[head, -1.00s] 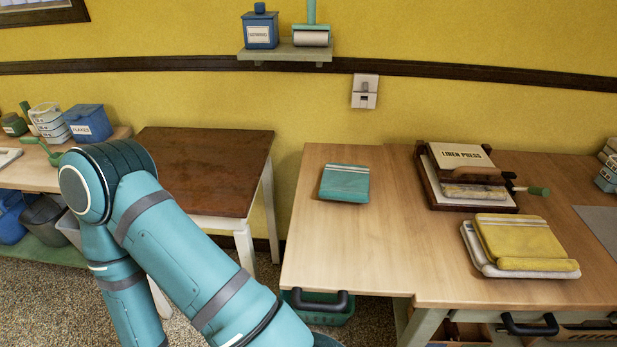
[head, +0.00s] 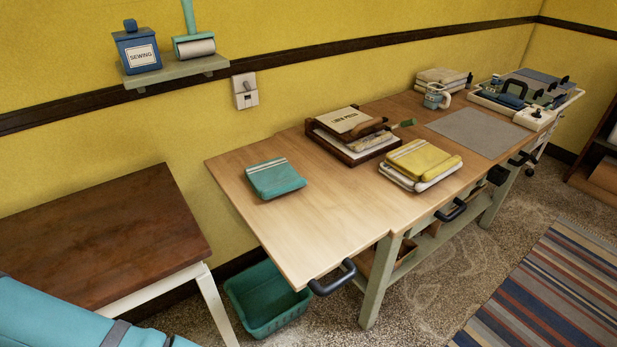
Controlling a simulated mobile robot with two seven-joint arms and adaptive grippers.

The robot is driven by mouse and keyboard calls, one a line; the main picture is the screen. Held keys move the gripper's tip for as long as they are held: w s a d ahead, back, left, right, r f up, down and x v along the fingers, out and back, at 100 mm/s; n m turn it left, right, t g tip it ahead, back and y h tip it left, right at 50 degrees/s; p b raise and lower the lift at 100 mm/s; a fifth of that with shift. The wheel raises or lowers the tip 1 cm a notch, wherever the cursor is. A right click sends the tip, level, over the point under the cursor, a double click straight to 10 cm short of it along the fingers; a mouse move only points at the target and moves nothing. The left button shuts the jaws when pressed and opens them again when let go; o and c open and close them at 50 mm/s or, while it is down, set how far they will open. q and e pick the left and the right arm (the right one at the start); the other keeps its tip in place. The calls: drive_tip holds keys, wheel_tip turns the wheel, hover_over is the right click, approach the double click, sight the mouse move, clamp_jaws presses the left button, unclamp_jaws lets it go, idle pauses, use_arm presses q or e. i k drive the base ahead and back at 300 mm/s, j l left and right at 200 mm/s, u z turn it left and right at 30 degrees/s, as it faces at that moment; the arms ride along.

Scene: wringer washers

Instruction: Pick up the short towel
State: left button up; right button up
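A small folded teal towel (head: 275,178) with pale stripes lies flat on the left part of the light wooden bench (head: 325,213). The teal one looks the smaller of the two. Part of my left arm shows at the lower left, apart from both towels. Neither gripper is in view.
A linen press (head: 345,121) stands behind the yellow towel. A grey mat (head: 480,132) lies to its right. A dark brown table (head: 100,235) stands left of the bench. A teal basket (head: 268,300) sits on the floor. The bench's front left part is clear.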

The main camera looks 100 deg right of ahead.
sight(273, 179)
drive_tip(key=z, duration=1.6)
